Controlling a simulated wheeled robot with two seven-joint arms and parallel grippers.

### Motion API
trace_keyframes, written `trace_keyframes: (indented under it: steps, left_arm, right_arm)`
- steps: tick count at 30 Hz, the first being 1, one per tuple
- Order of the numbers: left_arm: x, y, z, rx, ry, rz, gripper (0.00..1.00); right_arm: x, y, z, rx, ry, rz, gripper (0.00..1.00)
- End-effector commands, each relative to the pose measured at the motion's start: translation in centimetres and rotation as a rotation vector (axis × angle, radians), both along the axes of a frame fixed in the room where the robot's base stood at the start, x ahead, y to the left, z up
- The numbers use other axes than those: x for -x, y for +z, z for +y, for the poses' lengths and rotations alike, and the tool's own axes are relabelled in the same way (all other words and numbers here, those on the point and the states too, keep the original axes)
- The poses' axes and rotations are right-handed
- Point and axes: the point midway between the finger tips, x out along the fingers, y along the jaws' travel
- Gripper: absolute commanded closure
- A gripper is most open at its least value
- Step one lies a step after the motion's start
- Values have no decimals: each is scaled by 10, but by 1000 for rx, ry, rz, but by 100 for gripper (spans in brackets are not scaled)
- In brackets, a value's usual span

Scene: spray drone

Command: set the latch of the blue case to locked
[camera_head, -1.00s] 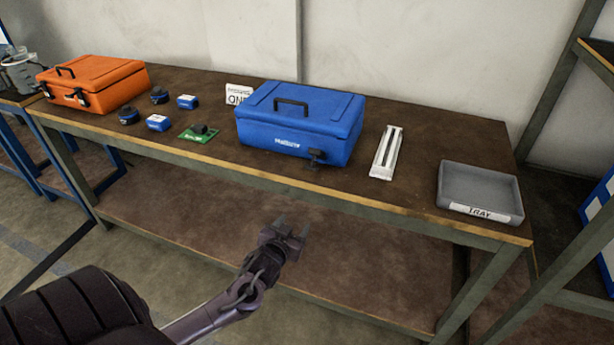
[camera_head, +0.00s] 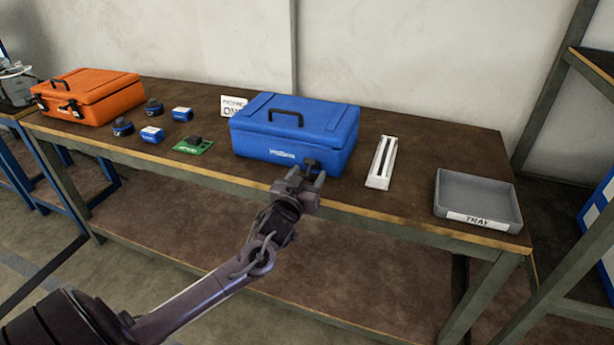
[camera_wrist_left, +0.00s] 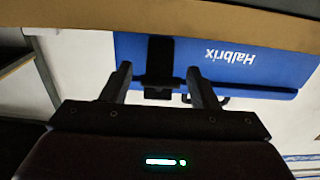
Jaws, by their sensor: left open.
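The blue case (camera_head: 296,131) stands closed on the workbench, its black handle on the lid. Its black latch (camera_head: 312,166) is on the front face near the right corner. My left gripper (camera_head: 308,177) is open, just in front of and slightly below the latch in the head view. In the left wrist view the blue case (camera_wrist_left: 220,62) appears upside down. The latch (camera_wrist_left: 159,65) shows between the two open fingers (camera_wrist_left: 158,82), with nothing visibly gripped. I cannot tell whether the fingers touch it. My right gripper is out of view.
The workbench (camera_head: 420,150) also holds an orange case (camera_head: 92,97) at left, blue parts (camera_head: 152,134), a green board (camera_head: 193,146), a white sign (camera_head: 232,106), a white strip holder (camera_head: 382,163) and a grey tray (camera_head: 478,219). The bench's front edge lies below the latch.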

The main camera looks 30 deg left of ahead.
Motion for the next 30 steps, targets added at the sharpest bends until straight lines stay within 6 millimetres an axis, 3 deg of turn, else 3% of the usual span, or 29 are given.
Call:
trace_keyframes:
  steps: [8,21,30]
  left_arm:
    - [-2,0,0,0,0,1,45]
    - [-2,0,0,-1,0,1,100]
    - [-2,3,1,2,0,12,100]
  right_arm:
    - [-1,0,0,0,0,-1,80]
    - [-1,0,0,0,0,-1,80]
    - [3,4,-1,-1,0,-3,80]
